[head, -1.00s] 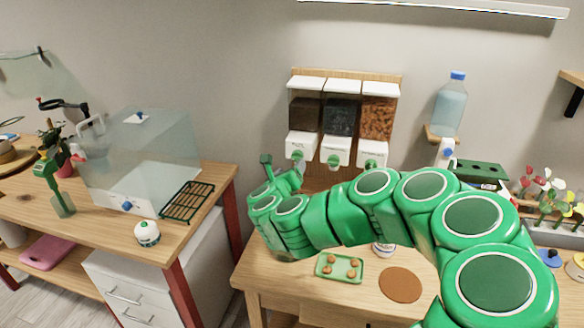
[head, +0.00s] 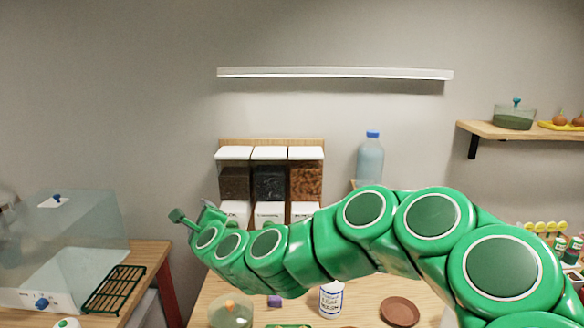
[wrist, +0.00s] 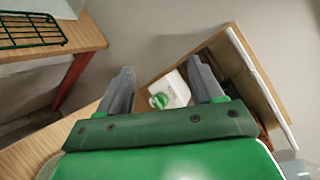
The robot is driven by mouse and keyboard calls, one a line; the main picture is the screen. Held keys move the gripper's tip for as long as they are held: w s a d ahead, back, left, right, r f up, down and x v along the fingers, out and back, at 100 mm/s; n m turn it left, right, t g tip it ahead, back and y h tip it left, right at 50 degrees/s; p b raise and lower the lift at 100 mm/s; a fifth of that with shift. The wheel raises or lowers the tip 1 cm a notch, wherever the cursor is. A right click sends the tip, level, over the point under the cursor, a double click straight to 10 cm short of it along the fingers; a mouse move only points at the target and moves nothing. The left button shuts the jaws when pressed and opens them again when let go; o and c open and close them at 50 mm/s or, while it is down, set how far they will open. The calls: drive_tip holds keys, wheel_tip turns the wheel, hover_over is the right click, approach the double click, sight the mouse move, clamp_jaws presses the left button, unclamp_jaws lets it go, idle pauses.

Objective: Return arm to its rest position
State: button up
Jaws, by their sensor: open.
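My green arm reaches across the head view from the lower right to the left. My gripper (head: 190,218) is at its far left end, raised in front of the wall and left of the dispenser with three bins (head: 270,182). In the wrist view my gripper (wrist: 165,85) has its two grey fingers spread apart with nothing held between them. Beyond the fingers a white dispenser outlet with a green knob (wrist: 160,100) shows, apart from them. The lower part of the dispenser is hidden behind my arm in the head view.
A wooden table (head: 365,300) below my arm holds a white labelled jar (head: 331,299), a brown saucer (head: 400,311), a purple block (head: 274,301) and a clear bowl (head: 230,314). A water bottle (head: 370,158) stands behind. A clear box (head: 70,235) and green rack (head: 115,289) are left.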

drive_tip(key=s+d+r+n+g+y, duration=0.2)
drive_tip(key=s+d+r+n+g, duration=0.15)
drive_tip(key=s+n, duration=0.4)
drive_tip(key=s+d+f+n+g+h, duration=0.3)
drive_tip(key=s+d+f+g, duration=0.1)
drive_tip(key=s+d, duration=0.7)
drive_tip(key=s+d+f+n+g+h, duration=0.3)
drive_tip(key=s+d+f+n+g, duration=0.1)
drive_tip(key=s+d, duration=0.8)
drive_tip(key=s+d+f+n+g+h, duration=0.4)
drive_tip(key=s+d, duration=0.8)
drive_tip(key=s, duration=0.1)
drive_tip(key=shift+g, duration=0.35)
drive_tip(key=shift+w+n, duration=0.1)
drive_tip(key=shift+n, duration=0.15)
